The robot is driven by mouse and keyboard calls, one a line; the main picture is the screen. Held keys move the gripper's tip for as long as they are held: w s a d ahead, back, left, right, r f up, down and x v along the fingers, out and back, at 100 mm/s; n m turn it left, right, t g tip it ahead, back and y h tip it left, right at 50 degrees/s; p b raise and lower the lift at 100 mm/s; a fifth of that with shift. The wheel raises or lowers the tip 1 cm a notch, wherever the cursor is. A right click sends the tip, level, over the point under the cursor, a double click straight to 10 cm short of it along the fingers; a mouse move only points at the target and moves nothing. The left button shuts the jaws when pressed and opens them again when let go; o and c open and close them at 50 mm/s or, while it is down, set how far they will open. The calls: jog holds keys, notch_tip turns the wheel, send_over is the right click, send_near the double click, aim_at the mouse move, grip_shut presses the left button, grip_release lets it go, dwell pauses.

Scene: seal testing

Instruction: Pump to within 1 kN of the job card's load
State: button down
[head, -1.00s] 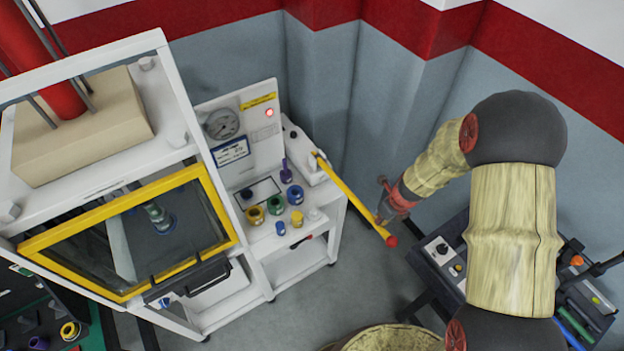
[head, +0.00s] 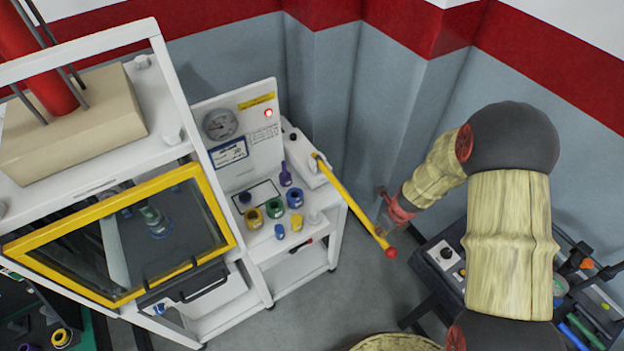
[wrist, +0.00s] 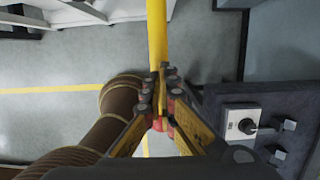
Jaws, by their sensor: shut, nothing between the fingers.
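The yellow pump lever (head: 352,203) reaches out from the white pump block (head: 308,172) and slopes down to a red knob (head: 391,252). My gripper (head: 385,222) is beside the outer part of the lever. In the wrist view my gripper (wrist: 160,92) is shut with its fingertips against or over the yellow lever (wrist: 157,35); contact is unclear. A round gauge (head: 220,124) is on the white panel, its needle too small to read. A blue-edged card (head: 230,153) is below it, its text unreadable.
The press frame with a yellow-edged guard (head: 215,212) stands at left. Several coloured fittings, including a green one (head: 275,207), stand on the cart top. A dark bench with a switch box (head: 447,257) is at right. A red lamp (head: 268,113) shows on the panel.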

aim_at(379, 237)
jog(key=shift+s+f+b, duration=0.1)
jog(key=shift+f+b, duration=0.3)
jog(key=shift+f, duration=0.25)
jog(key=shift+s+f+b, duration=0.1)
jog(key=shift+f+b, duration=1.05)
jog(key=shift+f, duration=0.35)
jog(key=shift+r, duration=0.2)
